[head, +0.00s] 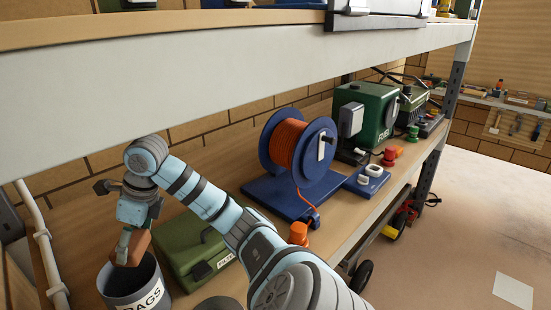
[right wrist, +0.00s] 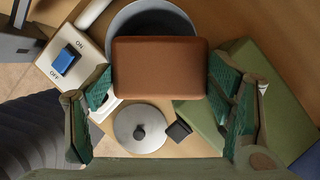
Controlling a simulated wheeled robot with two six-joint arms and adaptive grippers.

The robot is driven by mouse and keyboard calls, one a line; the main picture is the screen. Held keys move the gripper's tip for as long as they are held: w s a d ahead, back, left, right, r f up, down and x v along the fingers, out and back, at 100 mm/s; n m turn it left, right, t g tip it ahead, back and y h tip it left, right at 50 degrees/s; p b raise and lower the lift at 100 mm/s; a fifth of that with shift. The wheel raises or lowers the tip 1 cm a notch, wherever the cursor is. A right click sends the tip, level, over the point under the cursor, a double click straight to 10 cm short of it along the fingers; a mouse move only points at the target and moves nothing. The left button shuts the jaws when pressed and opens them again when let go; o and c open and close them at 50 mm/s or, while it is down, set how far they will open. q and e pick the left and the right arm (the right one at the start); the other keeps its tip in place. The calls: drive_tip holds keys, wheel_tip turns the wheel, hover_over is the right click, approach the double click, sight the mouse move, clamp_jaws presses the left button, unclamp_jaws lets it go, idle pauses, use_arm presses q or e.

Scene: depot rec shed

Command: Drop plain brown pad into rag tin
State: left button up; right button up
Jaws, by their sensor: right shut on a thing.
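The plain brown pad (head: 134,246) is held in my right gripper (head: 125,238), just over the mouth of the rag tin. In the right wrist view the pad (right wrist: 160,67) lies between the two green-lined fingers (right wrist: 160,88), which are shut on its sides. The rag tin (head: 143,299) is a dark grey round can with a white label ending in "AGS", at the lower left. Its grey rim also shows behind the pad in the right wrist view (right wrist: 152,12); the pad hides much of the opening. My left gripper is not in view.
A green case (head: 195,247) stands right beside the tin. A round grey lid with a knob (right wrist: 140,128) lies near it, and an on/off switch box (right wrist: 68,62) is on the other side. A blue cable reel (head: 298,157) stands farther along the shelf. An upper shelf edge (head: 230,80) runs overhead.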

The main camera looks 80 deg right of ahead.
drive_tip(key=shift+w+a+f, duration=0.1)
drive_tip(key=shift+w+f, duration=0.25)
drive_tip(key=shift+w+a+f, duration=0.1)
drive_tip(key=shift+w+f, duration=0.1)
drive_tip(key=shift+w, duration=0.35)
drive_tip(key=shift+w+a+f, duration=0.1)
drive_tip(key=shift+w+f, duration=0.05)
drive_tip(key=shift+w, duration=0.35)
drive_tip(key=o, duration=0.7)
drive_tip(key=shift+w+f, duration=0.1)
drive_tip(key=shift+w, duration=0.1)
drive_tip(key=o, duration=0.3)
drive_tip(key=shift+s, duration=0.1)
drive_tip(key=shift+o, duration=0.6)
drive_tip(key=shift+s+d, duration=0.1)
drive_tip(key=shift+s, duration=0.2)
drive_tip(key=shift+s+d+r, duration=0.1)
drive_tip(key=shift+s+r, duration=0.2)
drive_tip(key=shift+s, duration=0.1)
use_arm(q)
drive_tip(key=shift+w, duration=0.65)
use_arm(e)
drive_tip(key=shift+w, duration=0.15)
